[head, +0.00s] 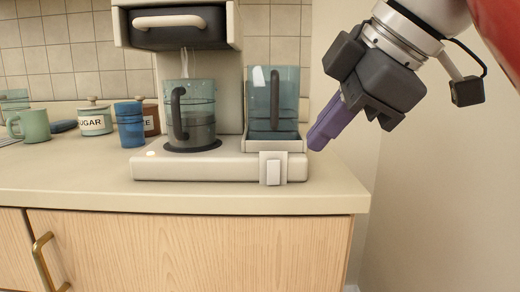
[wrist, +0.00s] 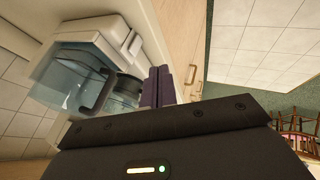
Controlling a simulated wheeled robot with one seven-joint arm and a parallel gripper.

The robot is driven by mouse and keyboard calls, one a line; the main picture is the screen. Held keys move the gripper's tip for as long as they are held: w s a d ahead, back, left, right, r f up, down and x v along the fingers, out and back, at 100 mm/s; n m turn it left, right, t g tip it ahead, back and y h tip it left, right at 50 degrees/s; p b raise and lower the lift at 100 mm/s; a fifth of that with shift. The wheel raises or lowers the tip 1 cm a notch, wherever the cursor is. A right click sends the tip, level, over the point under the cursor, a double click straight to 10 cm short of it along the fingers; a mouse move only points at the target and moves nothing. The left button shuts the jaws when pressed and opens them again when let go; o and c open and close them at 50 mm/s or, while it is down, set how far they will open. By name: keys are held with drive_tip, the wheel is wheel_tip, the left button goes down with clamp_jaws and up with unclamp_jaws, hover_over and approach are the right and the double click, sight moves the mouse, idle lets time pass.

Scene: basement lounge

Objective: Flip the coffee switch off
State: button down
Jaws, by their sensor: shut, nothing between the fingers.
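The coffee maker (head: 225,168) stands on the counter in the head view, with a glass pot (head: 197,105) on its round plate and a blue-tinted water tank (head: 285,95) at its right. The white switch (head: 273,172) sits on the front right of its base. It also shows in the wrist view as a white block (wrist: 134,42). My gripper (head: 318,137) has purple fingers, shut and empty. It is tilted down to the left, just right of the tank and above the switch's height, apart from the switch. It also shows in the wrist view (wrist: 158,75).
A green mug (head: 32,125), a sugar jar (head: 95,118), a blue cup (head: 130,130) and a brown jar (head: 151,121) stand left of the coffee maker. The counter (head: 100,185) ends at the right, near a bare wall (head: 430,200). The counter's front strip is clear.

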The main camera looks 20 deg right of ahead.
sight(274, 173)
drive_tip(key=x, duration=0.3)
drive_tip(key=w+b+x, duration=0.1)
drive_tip(key=x, duration=0.3)
drive_tip(key=w+d+r+b+x, duration=0.1)
drive_tip(key=x, duration=0.2)
drive_tip(key=shift+w+a+f, duration=0.1)
drive_tip(key=shift+w+f, duration=0.1)
drive_tip(key=shift+f, duration=0.1)
drive_tip(key=shift+w, duration=0.55)
